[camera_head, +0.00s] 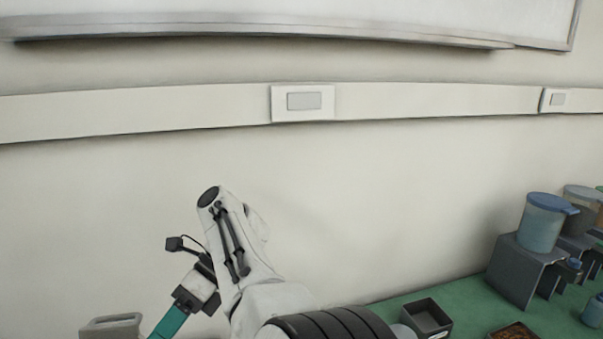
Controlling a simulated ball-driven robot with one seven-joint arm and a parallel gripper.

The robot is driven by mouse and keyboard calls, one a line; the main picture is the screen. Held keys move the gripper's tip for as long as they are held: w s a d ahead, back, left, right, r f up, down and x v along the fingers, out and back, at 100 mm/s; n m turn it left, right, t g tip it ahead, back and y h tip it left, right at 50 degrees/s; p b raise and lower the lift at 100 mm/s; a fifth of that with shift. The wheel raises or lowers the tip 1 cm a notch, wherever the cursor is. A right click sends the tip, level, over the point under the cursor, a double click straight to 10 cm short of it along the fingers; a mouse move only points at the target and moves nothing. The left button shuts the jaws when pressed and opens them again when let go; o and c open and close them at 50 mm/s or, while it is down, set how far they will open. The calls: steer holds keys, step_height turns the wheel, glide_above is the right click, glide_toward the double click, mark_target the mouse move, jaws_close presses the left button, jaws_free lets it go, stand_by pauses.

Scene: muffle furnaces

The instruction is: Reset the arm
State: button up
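My white arm (248,270) rises from the bottom edge of the head view and bends at a dark-capped joint in front of the wall. To its left is a white and black section (195,290) with a small black box and a cable. A teal part (168,323) slants down from that section and is cut off by the bottom edge. The fingertips of my gripper do not show, so I cannot see whether it is open or holds anything.
A green bench top (465,305) lies at lower right. On it are a dark open tray (427,318), a box with brown contents (513,331), and a blue-lidded container (542,222) on a grey stand (515,272). A grey object (112,327) shows at lower left.

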steer(key=w+d+f+n+t+h, duration=0.1)
steer(key=w+d+f+n+t, duration=0.25)
steer(key=d+f, duration=0.8)
steer(key=w+d+f+n+t+h, duration=0.1)
steer(key=w+d+f+n+t, duration=0.2)
steer(key=d+f, duration=0.8)
steer(key=s+d+f+n+t+h, duration=0.1)
steer(key=s+d+f+n+t, duration=0.1)
steer(key=s+d, duration=0.35)
steer(key=s+d+f+n+t+h, duration=0.1)
steer(key=s+d+f+t, duration=0.1)
steer(key=d, duration=0.7)
steer(key=s+d+r+n+t+h, duration=0.25)
steer(key=s+d+n, duration=0.2)
steer(key=s, duration=0.55)
steer(key=s+d+r+n+t+h, duration=0.1)
steer(key=s+d+r+n, duration=0.4)
steer(key=s, duration=0.4)
steer(key=s+d+f+g+b, duration=0.1)
steer(key=s+f+g+b, duration=0.1)
steer(key=s+f, duration=0.3)
steer(key=s+d+f+m+g+b, duration=0.1)
steer(key=s+f+g+b, duration=0.1)
steer(key=s+f, duration=0.3)
step_height(320, 180, down, 3)
steer(key=shift+s+d+r+m+b, duration=0.1)
steer(key=shift+s+d+m+b, duration=0.25)
steer(key=shift+b, duration=0.4)
steer(key=shift+a, duration=0.1)
